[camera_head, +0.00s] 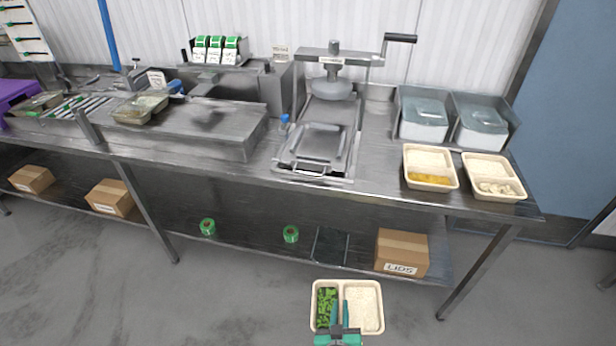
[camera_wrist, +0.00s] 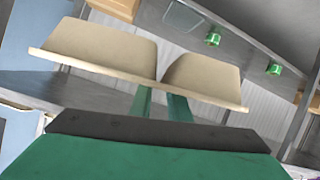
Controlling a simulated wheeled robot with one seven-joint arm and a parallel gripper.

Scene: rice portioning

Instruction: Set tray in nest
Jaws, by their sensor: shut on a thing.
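A cream two-compartment tray (camera_head: 364,284) is at the bottom of the head view, in front of the bench. Its left compartment holds green pieces; its right one holds something white like rice. My gripper (camera_head: 340,304), with green fingers, is shut on the tray near its middle. In the wrist view the tray (camera_wrist: 105,45) shows its underside and rim, with my gripper (camera_wrist: 160,98) at the rim between the two compartments. The nest appears to be the metal frame (camera_head: 317,145) of the lever press on the bench; it looks empty. The tray is well apart from it.
The press (camera_head: 333,62) has a raised crank handle. Two filled trays (camera_head: 430,168) (camera_head: 491,178) stand at the bench's right front. Behind them are lidded containers (camera_head: 424,115). A filled tray (camera_head: 140,108) is at the left. A LIDS box (camera_head: 401,253) sits on the lower shelf.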

